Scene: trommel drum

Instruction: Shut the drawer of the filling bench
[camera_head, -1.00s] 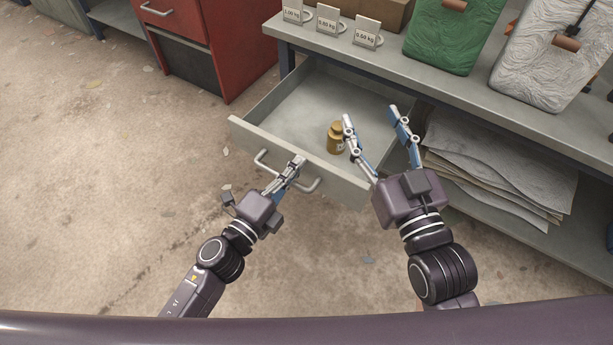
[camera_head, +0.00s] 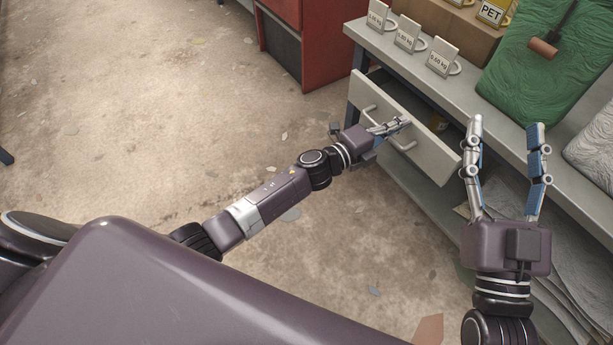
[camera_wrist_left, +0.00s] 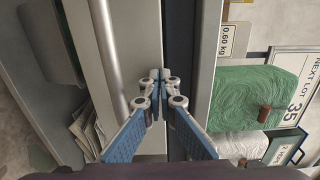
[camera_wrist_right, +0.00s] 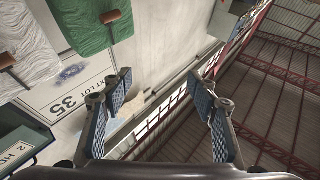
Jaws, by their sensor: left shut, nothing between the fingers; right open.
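The drawer's pale grey front (camera_head: 425,150) stands out a little from under the filling bench (camera_head: 415,85), with a narrow strip of its inside showing behind the front. Its bar handle (camera_head: 370,117) is on the outer face. My left gripper (camera_head: 402,122) is shut and empty, with its fingertips at the drawer front beside the handle. In the left wrist view the shut fingertips (camera_wrist_left: 158,76) are in front of the drawer front (camera_wrist_left: 132,40), right of the handle bar (camera_wrist_left: 106,45); contact is unclear. My right gripper (camera_head: 508,125) is open and empty, to the right of the drawer.
Weight-labelled cards (camera_head: 442,58) and a green bag (camera_head: 535,65) stand on the benchtop. Papers lie on the lower shelf, partly behind my right arm. A red cabinet (camera_head: 325,30) stands at the back left.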

